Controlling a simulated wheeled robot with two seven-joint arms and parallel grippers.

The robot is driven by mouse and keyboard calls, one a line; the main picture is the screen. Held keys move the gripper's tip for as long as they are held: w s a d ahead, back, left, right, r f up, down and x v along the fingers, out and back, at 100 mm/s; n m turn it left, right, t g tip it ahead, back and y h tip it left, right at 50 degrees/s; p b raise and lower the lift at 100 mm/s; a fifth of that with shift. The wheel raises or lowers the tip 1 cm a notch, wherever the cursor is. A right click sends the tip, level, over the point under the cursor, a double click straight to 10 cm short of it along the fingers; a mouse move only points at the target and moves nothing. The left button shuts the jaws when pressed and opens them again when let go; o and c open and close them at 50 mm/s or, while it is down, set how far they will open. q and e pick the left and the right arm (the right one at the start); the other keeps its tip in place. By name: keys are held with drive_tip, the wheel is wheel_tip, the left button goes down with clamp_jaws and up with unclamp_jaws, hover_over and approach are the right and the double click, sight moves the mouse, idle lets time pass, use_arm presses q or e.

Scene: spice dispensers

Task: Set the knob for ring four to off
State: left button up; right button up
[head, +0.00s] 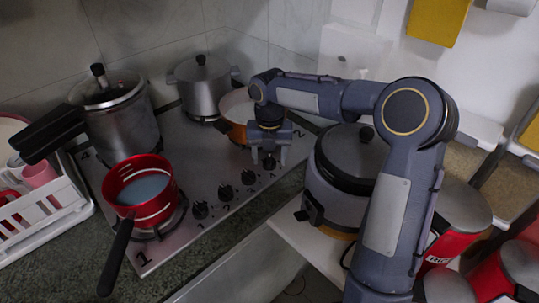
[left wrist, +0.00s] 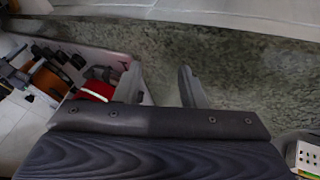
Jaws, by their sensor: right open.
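The steel stove top (head: 190,180) has a row of black knobs along its front edge. The first is the left knob (head: 200,210), then a second knob (head: 225,193), a third knob (head: 248,177) and the far right knob (head: 270,163). A painted 4 (head: 85,155) lies by the pressure cooker. The small marks by the knobs are too small to read. My right gripper (head: 268,158) is open and points down at the far right knob, its fingers about it; contact cannot be told. My left gripper (left wrist: 158,88) shows only in the left wrist view, open and empty.
A red saucepan (head: 135,195), a pressure cooker (head: 122,125), a steel pot (head: 203,88) and an orange pan (head: 232,118) stand on the stove. A grey rice cooker (head: 335,180) stands right of it. A white dish rack (head: 50,215) is at left.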

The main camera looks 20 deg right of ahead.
drive_tip(key=c, duration=1)
drive_tip(key=shift+r, duration=0.1)
drive_tip(key=n+p, duration=0.2)
drive_tip(key=p, duration=0.1)
drive_tip(key=shift+r+n, duration=0.15)
drive_tip(key=shift+n, duration=0.25)
drive_tip(key=n+p, duration=0.5)
drive_tip(key=p, duration=0.2)
drive_tip(key=shift+n, duration=0.3)
drive_tip(key=shift+n+p, duration=0.5)
drive_tip(key=shift+p, duration=0.35)
drive_tip(key=shift+f, duration=0.2)
